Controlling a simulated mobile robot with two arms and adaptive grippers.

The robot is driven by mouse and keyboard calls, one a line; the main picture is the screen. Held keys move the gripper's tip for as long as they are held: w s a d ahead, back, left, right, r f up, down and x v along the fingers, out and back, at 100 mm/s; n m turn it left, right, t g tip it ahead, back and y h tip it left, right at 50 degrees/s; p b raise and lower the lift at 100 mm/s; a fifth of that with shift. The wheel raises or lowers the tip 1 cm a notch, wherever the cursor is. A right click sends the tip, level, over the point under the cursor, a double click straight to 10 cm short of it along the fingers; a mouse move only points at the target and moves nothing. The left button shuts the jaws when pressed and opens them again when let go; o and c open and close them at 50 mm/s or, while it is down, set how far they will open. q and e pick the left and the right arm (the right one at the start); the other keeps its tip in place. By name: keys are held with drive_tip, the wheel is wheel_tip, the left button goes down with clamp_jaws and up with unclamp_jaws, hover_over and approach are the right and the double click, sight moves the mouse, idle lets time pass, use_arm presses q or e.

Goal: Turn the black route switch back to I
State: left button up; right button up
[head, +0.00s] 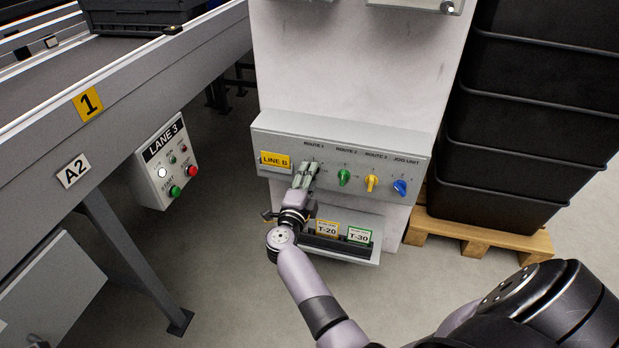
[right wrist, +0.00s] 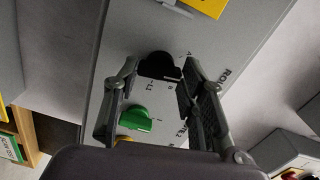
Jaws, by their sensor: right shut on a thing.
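The black route switch (right wrist: 158,65) is the ROUTE 1 knob on the grey LINE B panel (head: 400,158). In the right wrist view it sits between the fingertips of my right gripper (right wrist: 160,72). In the head view my right gripper (head: 309,167) reaches the panel from below, is shut on this switch and hides most of it. Which mark the switch points to cannot be made out. My left gripper is not in view.
A green knob (head: 344,177), a yellow knob (head: 371,182) and a blue knob (head: 400,187) stand to the right. A tray with cards (head: 370,253) is below. A LANE 3 box (head: 165,160) hangs at left; black crates (head: 530,125) stand right.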

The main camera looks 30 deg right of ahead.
drive_tip(key=shift+m, duration=0.8)
drive_tip(key=o, duration=1.2)
drive_tip(key=shift+c, duration=0.2)
